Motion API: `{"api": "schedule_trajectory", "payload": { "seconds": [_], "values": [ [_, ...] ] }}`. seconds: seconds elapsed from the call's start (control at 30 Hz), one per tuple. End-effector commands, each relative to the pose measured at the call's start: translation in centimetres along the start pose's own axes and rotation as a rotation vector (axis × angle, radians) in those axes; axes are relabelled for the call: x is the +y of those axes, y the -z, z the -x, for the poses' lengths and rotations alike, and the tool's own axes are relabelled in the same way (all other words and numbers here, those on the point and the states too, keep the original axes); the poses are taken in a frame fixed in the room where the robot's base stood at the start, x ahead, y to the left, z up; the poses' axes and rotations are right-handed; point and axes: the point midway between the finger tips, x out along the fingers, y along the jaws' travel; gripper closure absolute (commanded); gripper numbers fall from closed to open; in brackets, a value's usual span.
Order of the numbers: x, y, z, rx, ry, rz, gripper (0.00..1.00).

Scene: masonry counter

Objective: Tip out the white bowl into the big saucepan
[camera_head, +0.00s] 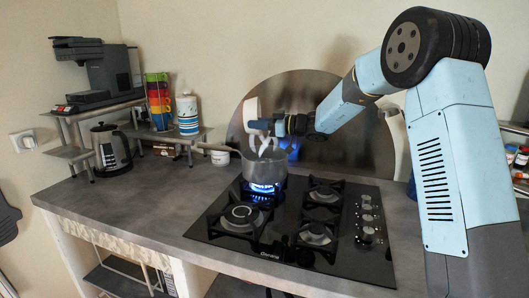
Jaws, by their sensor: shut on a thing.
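The white bowl (250,112) is held on its side above the big saucepan (264,170), near the saucepan's back rim. My gripper (260,125) is shut on the bowl, reaching in from the right. Pale shapes (266,147) show between the bowl and the saucepan's mouth; I cannot tell whether they are falling pieces or parts of my gripper. The saucepan stands upright on the back left burner, over a blue flame, with its handle toward the left. Its inside is mostly hidden.
The black gas hob (228,246) has several other burners, bare of pans. A kettle (110,150), stacked colored cups (159,100), a striped cup stack (187,115) and a coffee machine (103,70) stand at the left.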

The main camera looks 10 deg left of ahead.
Motion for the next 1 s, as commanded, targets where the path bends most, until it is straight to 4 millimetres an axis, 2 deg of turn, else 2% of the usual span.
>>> {"api": "schedule_trajectory", "payload": {
  "seconds": [1.0],
  "values": [
    [0.16,0.11,0.81,0.134,-0.01,-0.03,1.0]
  ]
}}
